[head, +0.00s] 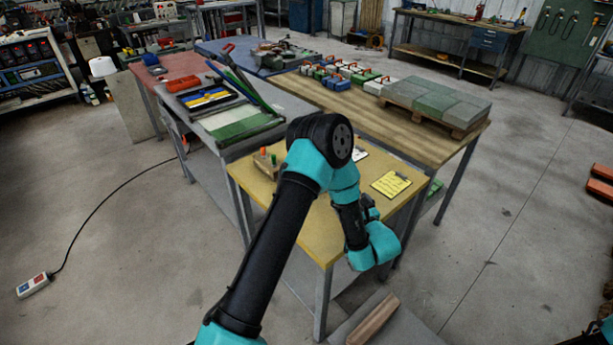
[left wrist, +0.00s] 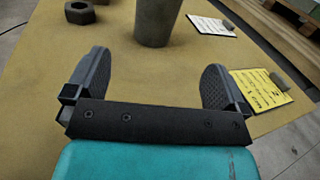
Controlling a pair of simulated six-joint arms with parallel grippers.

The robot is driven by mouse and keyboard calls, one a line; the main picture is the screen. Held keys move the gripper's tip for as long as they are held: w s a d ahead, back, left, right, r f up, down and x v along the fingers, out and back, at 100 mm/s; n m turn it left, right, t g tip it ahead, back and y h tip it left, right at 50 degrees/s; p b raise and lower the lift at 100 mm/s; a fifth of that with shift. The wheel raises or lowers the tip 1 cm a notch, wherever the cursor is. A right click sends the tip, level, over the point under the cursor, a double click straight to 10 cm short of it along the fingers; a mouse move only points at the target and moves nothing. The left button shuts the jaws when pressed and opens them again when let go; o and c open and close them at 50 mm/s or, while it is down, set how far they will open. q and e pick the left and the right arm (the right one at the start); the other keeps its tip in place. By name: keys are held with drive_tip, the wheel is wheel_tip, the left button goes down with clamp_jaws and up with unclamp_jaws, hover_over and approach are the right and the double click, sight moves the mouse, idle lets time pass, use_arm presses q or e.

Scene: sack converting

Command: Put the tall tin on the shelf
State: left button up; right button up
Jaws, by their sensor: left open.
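A grey, slightly tapered cylinder (left wrist: 157,22), apparently the tall tin, stands on the yellow tabletop (left wrist: 125,65). Its top is cut off by the left wrist view's upper edge. In the head view my arm hides it. My left gripper (left wrist: 152,80) is open and empty. Its two fingers are spread wide, with the cylinder ahead of them, between their lines and apart from both. In the head view the left fingers are hidden behind my arm. I cannot tell which surface is the shelf. My right gripper is out of view.
A dark hex nut (left wrist: 80,12) lies left of the cylinder. A yellow-sheet clipboard (head: 391,184) and a white-sheet clipboard (left wrist: 211,25) lie to the right. A wooden block with coloured pegs (head: 266,162) stands at the table's left. A loaded pallet (head: 435,105) sits on the bench behind.

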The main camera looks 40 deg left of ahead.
use_arm(q)
drive_tip(key=shift+d, duration=0.1)
drive_tip(key=shift+w, duration=0.1)
drive_tip(key=x, duration=1.2)
drive_tip(key=shift+a, duration=0.25)
drive_tip(key=shift+x, duration=2.5)
drive_tip(key=shift+c, duration=0.3)
